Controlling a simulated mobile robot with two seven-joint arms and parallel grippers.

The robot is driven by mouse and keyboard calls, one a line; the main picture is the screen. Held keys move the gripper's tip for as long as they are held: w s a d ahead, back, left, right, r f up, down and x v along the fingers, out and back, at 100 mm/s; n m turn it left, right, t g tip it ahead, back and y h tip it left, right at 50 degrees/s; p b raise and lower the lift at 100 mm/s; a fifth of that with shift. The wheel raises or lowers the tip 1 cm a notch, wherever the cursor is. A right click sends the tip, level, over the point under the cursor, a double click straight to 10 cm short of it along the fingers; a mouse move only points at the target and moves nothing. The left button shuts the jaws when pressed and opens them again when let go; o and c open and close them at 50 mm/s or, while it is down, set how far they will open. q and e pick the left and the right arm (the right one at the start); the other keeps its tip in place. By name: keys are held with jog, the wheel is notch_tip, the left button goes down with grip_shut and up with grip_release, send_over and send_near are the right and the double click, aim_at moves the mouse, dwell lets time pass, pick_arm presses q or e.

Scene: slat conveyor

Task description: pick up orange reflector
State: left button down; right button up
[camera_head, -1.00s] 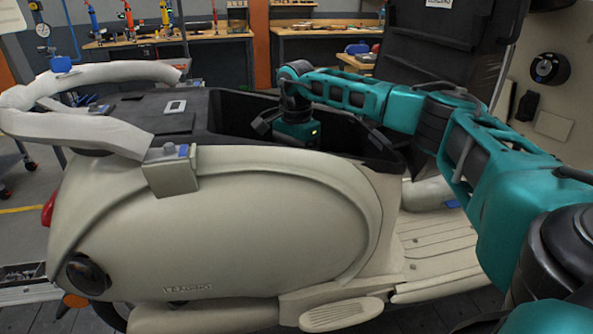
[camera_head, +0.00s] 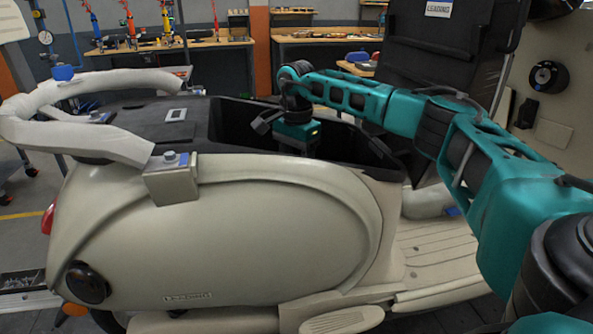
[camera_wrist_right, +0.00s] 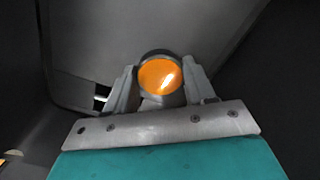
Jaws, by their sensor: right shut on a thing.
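The orange reflector (camera_wrist_right: 160,76) is a round orange disc with a dark rim. It shows in the right wrist view, between the two fingers of my right gripper (camera_wrist_right: 160,92), which is shut on it. In the head view my right gripper (camera_head: 297,140) reaches down into the open dark compartment (camera_head: 235,125) of the cream scooter (camera_head: 230,230). The fingertips and the reflector are hidden there behind the scooter's side wall. My left gripper is not in view.
The compartment's dark walls surround my right gripper closely. The raised black seat (camera_head: 440,60) stands behind my right arm. A pale grab rail (camera_head: 90,132) curves around the scooter's left end. Workbenches (camera_head: 320,40) with tools stand at the back.

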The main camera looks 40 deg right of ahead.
notch_tip(320, 180, up, 18)
jog(key=p, duration=0.2)
jog(key=shift+r, duration=0.25)
dwell(0.4)
